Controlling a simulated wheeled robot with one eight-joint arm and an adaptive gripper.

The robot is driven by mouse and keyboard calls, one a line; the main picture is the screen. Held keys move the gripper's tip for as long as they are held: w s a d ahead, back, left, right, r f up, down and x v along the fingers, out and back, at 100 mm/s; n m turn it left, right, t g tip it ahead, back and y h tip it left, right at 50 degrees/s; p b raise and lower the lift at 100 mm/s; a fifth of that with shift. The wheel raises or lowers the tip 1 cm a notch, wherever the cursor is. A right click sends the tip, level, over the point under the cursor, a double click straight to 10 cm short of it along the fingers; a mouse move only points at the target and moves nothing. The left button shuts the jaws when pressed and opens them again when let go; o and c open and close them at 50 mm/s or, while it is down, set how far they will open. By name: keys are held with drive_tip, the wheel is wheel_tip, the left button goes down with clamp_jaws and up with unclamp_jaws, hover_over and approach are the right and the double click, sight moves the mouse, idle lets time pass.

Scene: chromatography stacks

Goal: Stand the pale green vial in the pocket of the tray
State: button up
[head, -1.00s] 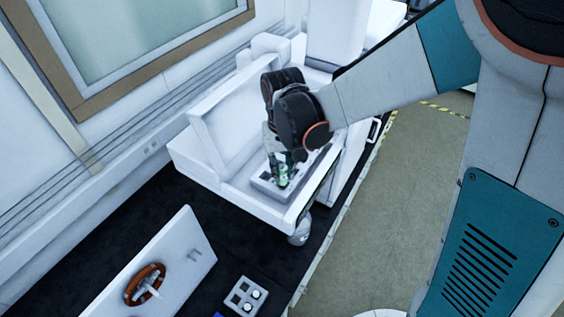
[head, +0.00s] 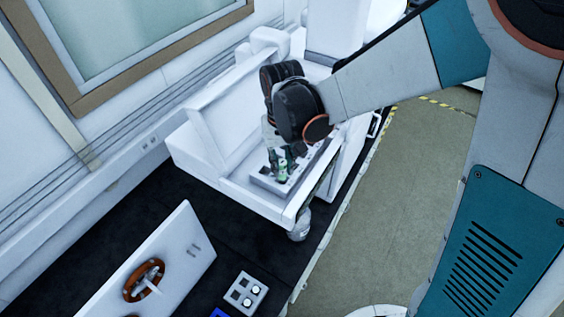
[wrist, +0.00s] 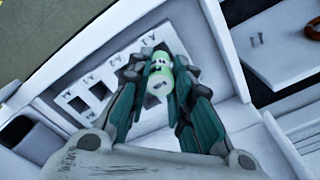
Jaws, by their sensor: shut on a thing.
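The pale green vial (wrist: 159,77) is between the fingers of my gripper (wrist: 160,88), which is shut on it. It also shows in the head view (head: 282,172), roughly upright at the tray. The tray (wrist: 97,72) is a light block with dark square pockets, some with labels beside them. In the head view the tray (head: 262,181) lies on the white machine's open shelf, below my gripper (head: 281,163). The vial's lower end is hidden, so I cannot tell whether it is inside a pocket or above it.
The white machine's side wall (head: 212,132) rises left of the tray. A second small block with pockets and white-topped vials (head: 243,293) lies on the dark bench in front. A white panel with a brown ring (head: 145,280) is at lower left.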

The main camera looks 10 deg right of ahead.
sight(282, 172)
drive_tip(key=shift+f+b, duration=0.25)
drive_tip(key=shift+b, duration=0.05)
drive_tip(key=shift+f+b, duration=0.95)
drive_tip(key=shift+f, duration=0.1)
drive_tip(key=shift+f, duration=0.25)
drive_tip(key=shift+f+b, duration=0.4)
drive_tip(key=shift+b, duration=0.3)
drive_tip(key=o, duration=1)
drive_tip(key=o, duration=0.4)
